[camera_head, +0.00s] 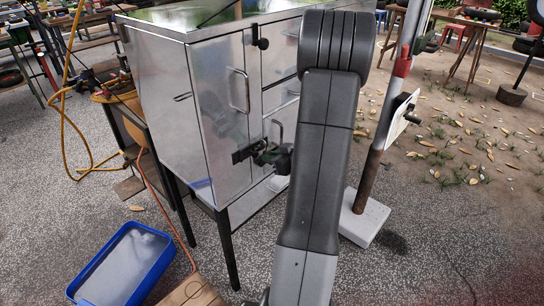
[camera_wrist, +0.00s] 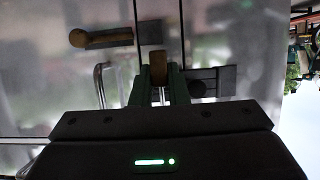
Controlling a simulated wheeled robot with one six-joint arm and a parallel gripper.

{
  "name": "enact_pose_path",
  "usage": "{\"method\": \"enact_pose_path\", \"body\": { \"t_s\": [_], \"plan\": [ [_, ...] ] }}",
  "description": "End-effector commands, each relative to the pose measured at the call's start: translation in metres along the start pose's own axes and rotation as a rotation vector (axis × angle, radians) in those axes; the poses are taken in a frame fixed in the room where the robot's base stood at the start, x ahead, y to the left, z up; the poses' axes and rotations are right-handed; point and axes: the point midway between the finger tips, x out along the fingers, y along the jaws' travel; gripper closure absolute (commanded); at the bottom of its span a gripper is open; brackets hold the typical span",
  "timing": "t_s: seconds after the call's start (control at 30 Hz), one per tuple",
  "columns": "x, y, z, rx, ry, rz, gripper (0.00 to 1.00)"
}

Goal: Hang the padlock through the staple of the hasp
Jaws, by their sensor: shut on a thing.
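My gripper (camera_head: 272,157) is at the front of the metal cabinet, beside the dark hasp (camera_head: 246,151) at the door edge. In the wrist view its green fingers (camera_wrist: 158,86) are shut on a small brown block, which I take as the padlock (camera_wrist: 158,69). Thin silver bars, perhaps its shackle, show between the fingers below the block. A dark plate (camera_wrist: 212,82) lies on the door just right of the fingers, apparently part of the hasp. I cannot make out the staple or whether the shackle is through it. In the head view the padlock cannot be told apart from the gripper.
The metal cabinet (camera_head: 203,110) has a bar handle (camera_head: 239,90) and a black latch (camera_head: 261,40) higher up. The wrist view shows a brown-knobbed lever (camera_wrist: 100,38) at upper left. A blue bin (camera_head: 160,268) stands at front left. A pole on a white block (camera_head: 366,218) stands at right.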

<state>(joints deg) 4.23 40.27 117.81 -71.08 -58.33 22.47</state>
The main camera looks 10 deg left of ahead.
Motion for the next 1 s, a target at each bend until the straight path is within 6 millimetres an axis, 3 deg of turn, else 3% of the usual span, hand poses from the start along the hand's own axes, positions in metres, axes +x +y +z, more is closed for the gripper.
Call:
{"method": "enact_pose_path", "body": {
  "t_s": [0.83, 0.87, 1.0],
  "plan": [
    [0.0046, -0.0001, 0.011, 0.0, 0.0, 0.0, 1.0],
    [0.0046, -0.0001, 0.0109, 0.0, 0.0, 0.0, 0.84],
    [0.0046, 0.0, 0.0109, 0.0, 0.0, 0.0, 0.6]
  ]
}}
